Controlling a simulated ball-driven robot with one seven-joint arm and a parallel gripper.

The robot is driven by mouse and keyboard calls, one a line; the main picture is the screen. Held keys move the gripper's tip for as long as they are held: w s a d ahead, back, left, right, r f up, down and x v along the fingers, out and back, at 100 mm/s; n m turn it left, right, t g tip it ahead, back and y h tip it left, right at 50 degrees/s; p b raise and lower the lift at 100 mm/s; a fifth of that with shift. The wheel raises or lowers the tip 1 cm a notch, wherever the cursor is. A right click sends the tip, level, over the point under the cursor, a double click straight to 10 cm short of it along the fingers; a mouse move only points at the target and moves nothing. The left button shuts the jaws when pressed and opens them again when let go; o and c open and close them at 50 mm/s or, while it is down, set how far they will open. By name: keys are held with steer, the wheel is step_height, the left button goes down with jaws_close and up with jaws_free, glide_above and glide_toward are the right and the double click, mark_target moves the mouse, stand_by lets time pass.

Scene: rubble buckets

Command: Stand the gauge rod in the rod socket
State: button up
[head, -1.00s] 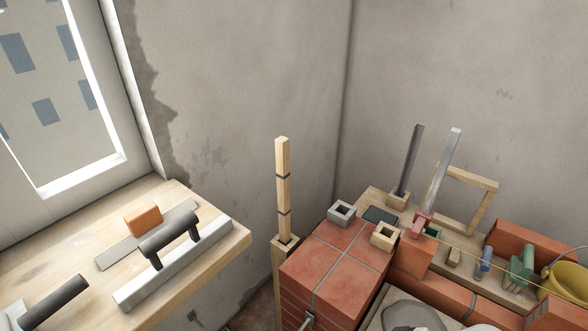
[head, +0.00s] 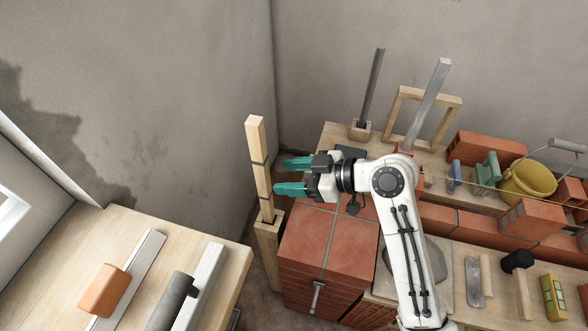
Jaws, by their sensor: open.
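The gauge rod (head: 259,160) is a pale square wooden stick with dark bands. It stands upright, its lower end in the top of a wooden post (head: 268,255) left of the brick block. My gripper (head: 281,175) has green fingers. It is open, empty and pointing left, just right of the rod, with the tips apart from it in the picture. I cannot tell for sure which holder is the rod socket. The wooden post has a square opening around the rod. Two small square sockets on the brick block, seen earlier, are now hidden behind my arm.
The red brick block (head: 325,240) stands below my gripper. Behind it are a dark bar in a wooden holder (head: 360,131), a leaning metal bar (head: 428,104) and a wooden frame (head: 450,100). The bench (head: 45,240) with tools is at left. A yellow bucket (head: 528,183) stands right.

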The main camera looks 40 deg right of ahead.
mark_target(251, 152)
steer(key=p+x, duration=0.1)
steer(key=x, duration=0.8)
steer(key=shift+c, duration=0.3)
jaws_close()
steer(key=c, duration=0.5)
jaws_free()
steer(key=shift+c, duration=0.2)
jaws_close()
steer(key=shift+r+p, duration=3.25)
steer(key=shift+r, duration=1)
